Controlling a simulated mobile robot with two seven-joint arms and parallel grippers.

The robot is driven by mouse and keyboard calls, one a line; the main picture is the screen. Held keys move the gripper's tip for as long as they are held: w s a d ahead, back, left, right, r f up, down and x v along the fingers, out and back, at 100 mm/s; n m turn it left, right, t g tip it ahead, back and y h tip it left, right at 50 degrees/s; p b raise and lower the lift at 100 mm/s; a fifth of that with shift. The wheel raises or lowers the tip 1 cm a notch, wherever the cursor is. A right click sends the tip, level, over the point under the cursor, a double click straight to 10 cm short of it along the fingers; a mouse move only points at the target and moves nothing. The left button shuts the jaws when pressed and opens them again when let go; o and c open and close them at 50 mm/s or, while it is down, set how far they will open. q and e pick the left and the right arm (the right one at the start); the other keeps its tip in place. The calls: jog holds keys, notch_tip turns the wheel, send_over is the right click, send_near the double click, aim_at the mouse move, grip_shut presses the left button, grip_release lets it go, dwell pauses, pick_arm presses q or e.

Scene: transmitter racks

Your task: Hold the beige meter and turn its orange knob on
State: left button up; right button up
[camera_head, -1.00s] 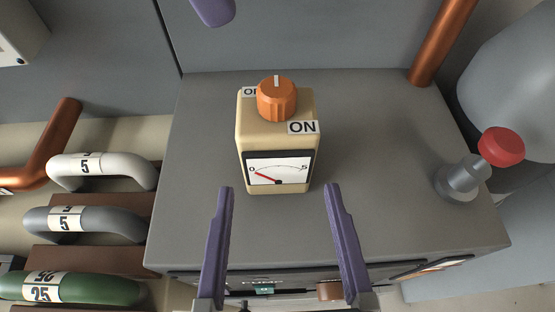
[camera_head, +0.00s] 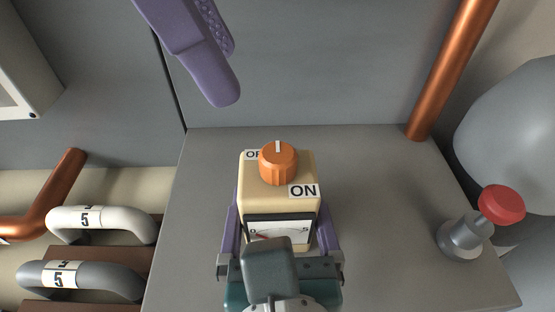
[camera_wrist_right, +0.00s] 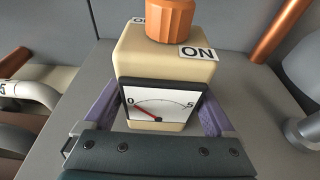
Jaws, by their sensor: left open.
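The beige meter (camera_head: 264,202) stands upright on a grey cabinet top. Its orange knob (camera_head: 278,164) has a white mark pointing to the back. An ON label (camera_head: 303,191) is at the front right; another label at the back left is partly hidden by the knob. In the right wrist view the red needle of the dial (camera_wrist_right: 155,104) is near 0. My right gripper (camera_wrist_right: 157,112) has its purple fingers on both sides of the meter; whether they press on it is unclear. My left gripper (camera_head: 229,72) is open and empty, above and behind the meter to the left.
A red-capped grey valve (camera_head: 500,205) stands at the right of the cabinet top (camera_head: 390,220). A copper pipe (camera_head: 445,75) rises at the back right. White and grey pipe handles (camera_head: 100,225) are at the left. The cabinet top right of the meter is clear.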

jog(key=c, duration=1.3)
